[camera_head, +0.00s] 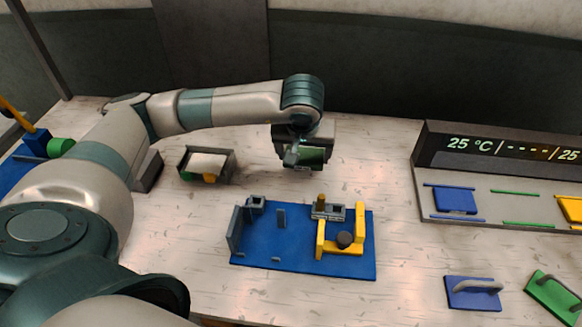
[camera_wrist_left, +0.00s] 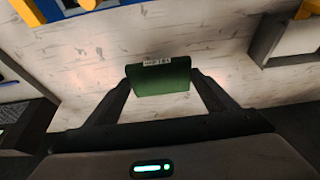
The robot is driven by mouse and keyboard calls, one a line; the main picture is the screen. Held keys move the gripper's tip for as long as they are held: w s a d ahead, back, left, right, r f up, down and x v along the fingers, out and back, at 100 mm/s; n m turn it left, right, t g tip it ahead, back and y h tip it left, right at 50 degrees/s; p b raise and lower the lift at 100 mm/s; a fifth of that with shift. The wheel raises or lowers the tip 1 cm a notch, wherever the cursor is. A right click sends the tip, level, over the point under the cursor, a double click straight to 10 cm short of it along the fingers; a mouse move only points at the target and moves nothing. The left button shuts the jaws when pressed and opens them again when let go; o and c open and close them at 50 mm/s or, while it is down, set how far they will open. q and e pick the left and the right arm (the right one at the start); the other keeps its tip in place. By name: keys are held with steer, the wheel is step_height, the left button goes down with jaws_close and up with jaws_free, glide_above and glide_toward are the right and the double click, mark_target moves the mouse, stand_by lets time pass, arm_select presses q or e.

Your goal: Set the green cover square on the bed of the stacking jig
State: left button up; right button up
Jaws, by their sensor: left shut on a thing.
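The green cover (camera_head: 312,156) is between the fingers of my left gripper (camera_head: 304,160), which is shut on it and holds it behind the stacking jig in the head view. In the left wrist view the green cover (camera_wrist_left: 160,78) spans between both fingertips (camera_wrist_left: 160,88), with a small pale label on its edge. The stacking jig (camera_head: 268,240) is a blue base with grey uprights at left and a yellow frame with a dark knob at right. Its bed looks bare. A blue corner, likely of the jig, shows in the left wrist view (camera_wrist_left: 60,12). My right gripper is out of view.
A small grey tray (camera_head: 205,178) with a white top and green and yellow bits stands left of the gripper. At right are a display panel (camera_head: 505,150), a blue handled piece (camera_head: 470,296) and a green handled piece (camera_head: 545,300). Table in front of the jig is clear.

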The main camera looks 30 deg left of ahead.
mark_target(290, 168)
arm_select(q)
steer(key=shift+s+a+f+p, duration=0.4)
steer(key=shift+s+a+f, duration=0.2)
steer(key=shift+s+a, duration=0.3)
steer(key=shift+s+a+f, duration=0.2)
steer(key=shift+s+f, duration=0.1)
steer(key=shift+s, duration=0.05)
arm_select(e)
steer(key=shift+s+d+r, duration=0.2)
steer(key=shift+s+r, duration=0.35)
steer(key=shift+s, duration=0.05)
arm_select(q)
steer(key=shift+f, duration=0.1)
step_height(290, 168, down, 3)
steer(key=shift+f+p, duration=0.15)
steer(key=shift+p, duration=0.85)
steer(key=shift+f, duration=0.3)
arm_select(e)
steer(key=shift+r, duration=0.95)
arm_select(q)
steer(key=shift+f, duration=0.1)
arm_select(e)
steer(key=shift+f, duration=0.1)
